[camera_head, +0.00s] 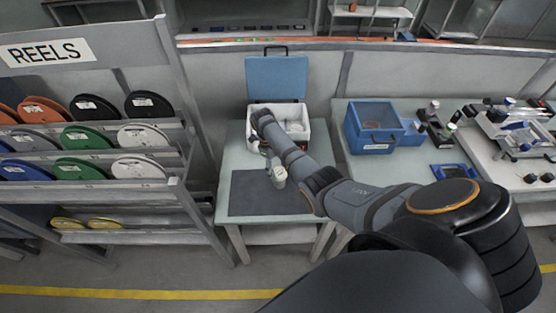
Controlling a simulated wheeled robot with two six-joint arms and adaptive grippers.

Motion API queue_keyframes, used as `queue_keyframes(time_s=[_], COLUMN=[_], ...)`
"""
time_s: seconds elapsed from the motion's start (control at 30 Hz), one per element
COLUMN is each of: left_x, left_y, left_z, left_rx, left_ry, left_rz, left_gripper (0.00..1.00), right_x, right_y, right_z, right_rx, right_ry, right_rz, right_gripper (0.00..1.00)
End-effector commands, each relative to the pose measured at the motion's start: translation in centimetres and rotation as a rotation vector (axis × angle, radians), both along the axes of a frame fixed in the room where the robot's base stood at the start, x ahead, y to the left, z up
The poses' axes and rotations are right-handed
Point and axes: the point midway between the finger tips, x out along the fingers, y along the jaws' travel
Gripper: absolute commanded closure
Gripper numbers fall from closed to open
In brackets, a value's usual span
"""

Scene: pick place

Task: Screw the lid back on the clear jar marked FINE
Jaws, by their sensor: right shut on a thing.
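My right arm reaches in from the lower right to the small table. Its gripper (274,168) points down over the grey mat (245,190). It is shut on a small pale thing (279,180) at the mat's upper right part. That thing is too small to tell whether it is the jar, its lid or both. I cannot read any FINE mark. An open white box (297,112) with a blue lid (277,78) stands behind, partly hidden by my wrist; pale items lie inside. My left gripper is not in view.
A reel rack (85,187) stands at the left. The mat's left part is bare. A low partition runs behind the tables.

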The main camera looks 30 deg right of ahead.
Motion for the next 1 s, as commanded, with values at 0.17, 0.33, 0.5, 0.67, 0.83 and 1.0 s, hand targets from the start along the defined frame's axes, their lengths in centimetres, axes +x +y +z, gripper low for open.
queue_keyframes(time_s=[0.17,0.33,0.5,0.67,0.83,1.0], left_x=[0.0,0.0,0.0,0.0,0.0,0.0], left_y=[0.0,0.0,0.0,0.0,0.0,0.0], left_z=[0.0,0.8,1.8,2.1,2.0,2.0], left_rx=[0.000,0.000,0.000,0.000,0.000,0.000], left_ry=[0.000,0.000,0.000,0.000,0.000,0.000], left_rz=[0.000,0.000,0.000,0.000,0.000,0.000], left_gripper=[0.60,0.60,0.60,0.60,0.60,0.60], right_x=[0.0,0.1,0.1,0.1,0.1,0.1], right_y=[-0.1,-0.3,-0.2,-0.3,-0.3,-0.3], right_z=[0.0,0.3,0.4,0.1,0.0,0.0], right_rx=[-0.002,-0.002,0.000,0.000,-0.001,-0.001], right_ry=[-0.001,0.000,0.000,0.000,-0.001,-0.001], right_rz=[-0.003,-0.250,-0.307,-0.344,-0.346,-0.345], right_gripper=[0.59,0.59,0.59,0.59,0.59,0.31])
